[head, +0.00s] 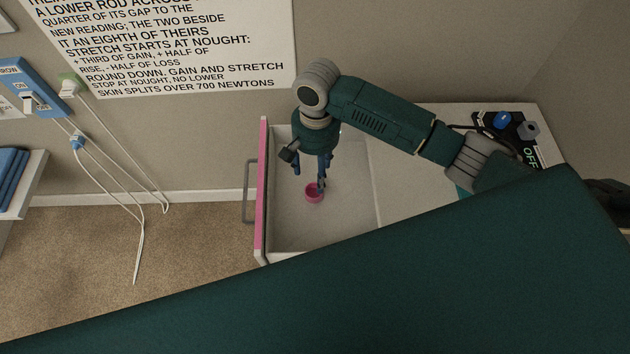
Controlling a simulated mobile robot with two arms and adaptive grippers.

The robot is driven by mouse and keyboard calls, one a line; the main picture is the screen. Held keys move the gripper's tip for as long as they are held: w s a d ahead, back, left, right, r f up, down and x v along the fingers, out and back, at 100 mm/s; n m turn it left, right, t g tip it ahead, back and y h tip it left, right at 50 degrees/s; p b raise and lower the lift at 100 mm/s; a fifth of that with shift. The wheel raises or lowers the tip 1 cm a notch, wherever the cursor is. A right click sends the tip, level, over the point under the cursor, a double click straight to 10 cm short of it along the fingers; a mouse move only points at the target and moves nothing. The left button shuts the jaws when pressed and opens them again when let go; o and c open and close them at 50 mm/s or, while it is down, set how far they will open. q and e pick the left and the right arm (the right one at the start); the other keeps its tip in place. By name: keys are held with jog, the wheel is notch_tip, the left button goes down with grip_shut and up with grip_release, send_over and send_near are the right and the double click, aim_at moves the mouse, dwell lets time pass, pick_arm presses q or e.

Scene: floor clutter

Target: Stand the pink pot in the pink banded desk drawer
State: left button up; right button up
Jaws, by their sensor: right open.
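The pink pot (314,193) is small and round and stands inside the open drawer, on its floor, with its opening facing up. The desk drawer (262,190) has a pink band along its front and a grey handle; it is pulled out to the left. My right gripper (309,178) points down into the drawer, with its fingers apart just above and beside the pot. One finger overlaps the pot's rim in the picture; I cannot tell whether they touch. My left gripper is not in view.
The desk top (405,190) is right of the drawer, with a dark panel (507,128) carrying a blue and a grey knob. White cables (130,190) hang from wall sockets at left. A shelf with blue books (12,178) stands at far left. Carpet between is clear.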

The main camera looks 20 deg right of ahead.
jog(key=shift+w+r, duration=0.15)
jog(key=shift+r, duration=1.3)
